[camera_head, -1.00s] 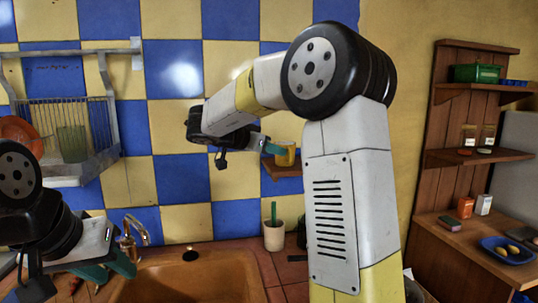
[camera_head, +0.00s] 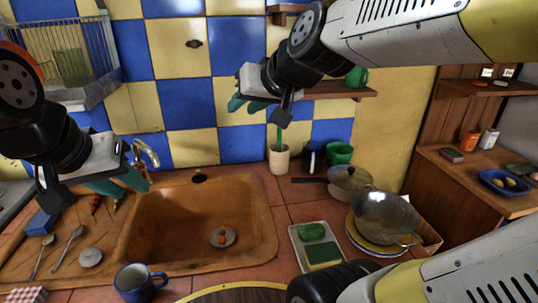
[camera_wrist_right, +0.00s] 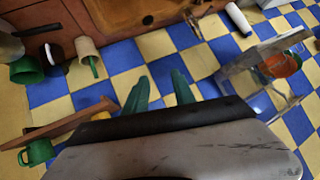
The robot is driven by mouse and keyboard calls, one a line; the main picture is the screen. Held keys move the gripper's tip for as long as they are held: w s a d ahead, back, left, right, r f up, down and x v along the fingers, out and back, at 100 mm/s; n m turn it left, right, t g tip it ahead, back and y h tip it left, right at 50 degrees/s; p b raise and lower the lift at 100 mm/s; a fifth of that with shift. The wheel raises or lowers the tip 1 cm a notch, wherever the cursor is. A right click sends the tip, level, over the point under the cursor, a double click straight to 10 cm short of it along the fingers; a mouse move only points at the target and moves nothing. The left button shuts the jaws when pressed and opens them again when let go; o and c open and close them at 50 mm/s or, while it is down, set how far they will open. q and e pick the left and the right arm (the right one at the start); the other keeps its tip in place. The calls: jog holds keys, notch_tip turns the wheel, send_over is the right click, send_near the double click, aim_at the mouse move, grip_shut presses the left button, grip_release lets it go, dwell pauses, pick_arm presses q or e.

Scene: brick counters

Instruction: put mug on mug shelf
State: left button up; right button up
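A blue mug (camera_head: 133,284) stands on the counter at the front edge of the sink. The wooden wall shelf (camera_head: 325,91) holds a green mug (camera_head: 357,77); both show in the right wrist view, the shelf (camera_wrist_right: 62,128) and the green mug (camera_wrist_right: 38,152). A small yellow patch (camera_wrist_right: 101,115), perhaps a yellow mug, shows by the shelf, mostly hidden by my wrist. My right gripper (camera_head: 248,104) is left of the shelf, its fingers apart and empty (camera_wrist_right: 160,90). My left gripper (camera_head: 122,186) hangs over the sink's left side, fingers apart, empty.
The brown sink (camera_head: 190,215) fills the centre. Right of it are a tray with a sponge (camera_head: 323,252), a pan (camera_head: 350,178) and a bowl on plates (camera_head: 385,216). A dish rack (camera_head: 70,60) hangs upper left. Cutlery (camera_head: 72,240) lies left of the sink.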

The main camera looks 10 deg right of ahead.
jog(key=s+d+f+g+h, duration=0.2)
jog(key=s+d+f+g, duration=0.2)
jog(key=s+f, duration=0.4)
jog(key=s+d, duration=0.1)
jog(key=s, duration=0.2)
jog(key=shift+f, duration=0.4)
